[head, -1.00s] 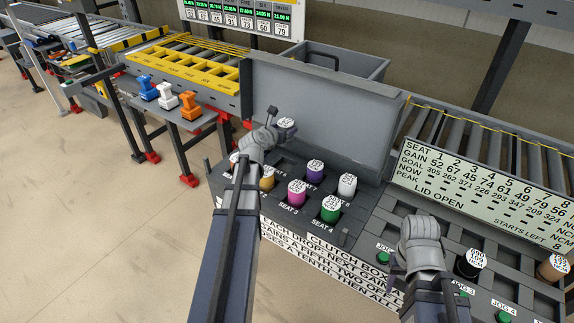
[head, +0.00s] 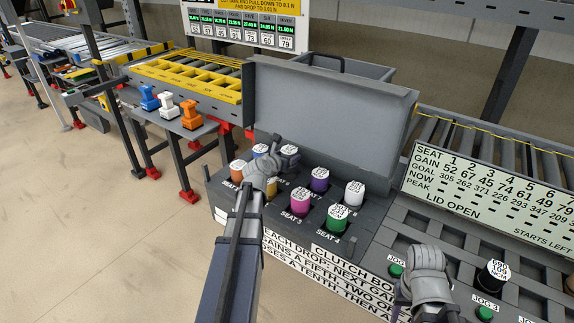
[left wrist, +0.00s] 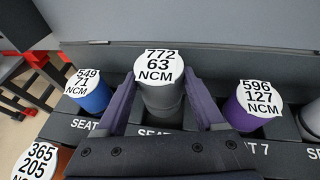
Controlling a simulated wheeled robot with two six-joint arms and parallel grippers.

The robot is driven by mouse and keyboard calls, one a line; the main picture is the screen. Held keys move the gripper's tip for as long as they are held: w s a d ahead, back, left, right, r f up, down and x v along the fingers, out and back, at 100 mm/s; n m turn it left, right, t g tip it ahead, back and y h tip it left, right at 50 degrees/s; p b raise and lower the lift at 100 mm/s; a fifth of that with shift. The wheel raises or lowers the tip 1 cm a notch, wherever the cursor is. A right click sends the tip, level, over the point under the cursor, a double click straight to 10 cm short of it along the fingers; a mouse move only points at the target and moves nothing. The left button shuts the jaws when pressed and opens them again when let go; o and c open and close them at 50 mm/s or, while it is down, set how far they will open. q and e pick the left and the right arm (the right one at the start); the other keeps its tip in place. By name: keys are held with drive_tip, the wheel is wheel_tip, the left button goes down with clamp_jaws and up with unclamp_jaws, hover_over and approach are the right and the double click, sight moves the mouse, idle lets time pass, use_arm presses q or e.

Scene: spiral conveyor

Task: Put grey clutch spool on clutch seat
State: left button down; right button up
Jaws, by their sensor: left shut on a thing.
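The grey clutch spool (left wrist: 161,98), with a white top reading 772 63 NCM, stands upright between the fingers of my left gripper (left wrist: 160,104). The spool also shows in the head view (head: 288,152), beside my left gripper (head: 274,150). It is at a clutch seat in the back row, between the blue spool (left wrist: 90,92) and the purple spool (left wrist: 250,108). Its base is low at the seat opening; I cannot tell whether it rests on the bottom. My right gripper (head: 424,262) is over the right-hand panel, with its fingers hidden.
The clutch box's open lid (head: 330,105) stands behind the seats. White (head: 353,194), magenta (head: 300,203), green (head: 337,218) and orange (left wrist: 45,160) spools fill nearby seats. A black spool (head: 491,277) stands near my right gripper.

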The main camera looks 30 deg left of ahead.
use_arm(q)
drive_tip(key=shift+f, duration=0.65)
use_arm(e)
drive_tip(key=shift+f, duration=0.6)
drive_tip(key=shift+f, duration=0.1)
use_arm(q)
drive_tip(key=shift+f+b, duration=0.6)
drive_tip(key=shift+b, duration=0.2)
unclamp_jaws()
drive_tip(key=shift+s+d, duration=0.1)
use_arm(e)
drive_tip(key=shift+f, duration=0.5)
use_arm(q)
drive_tip(key=shift+r+p, duration=0.25)
drive_tip(key=shift+p, duration=0.05)
drive_tip(key=shift+r+p, duration=0.45)
drive_tip(key=shift+p, duration=0.05)
drive_tip(key=p+v, duration=0.4)
drive_tip(key=v, duration=0.6)
drive_tip(key=shift+s+r, duration=0.2)
drive_tip(key=shift+s, duration=0.15)
drive_tip(key=shift+s+r, duration=0.1)
drive_tip(key=shift+s, duration=0.4)
use_arm(e)
drive_tip(key=shift+r, duration=2.9)
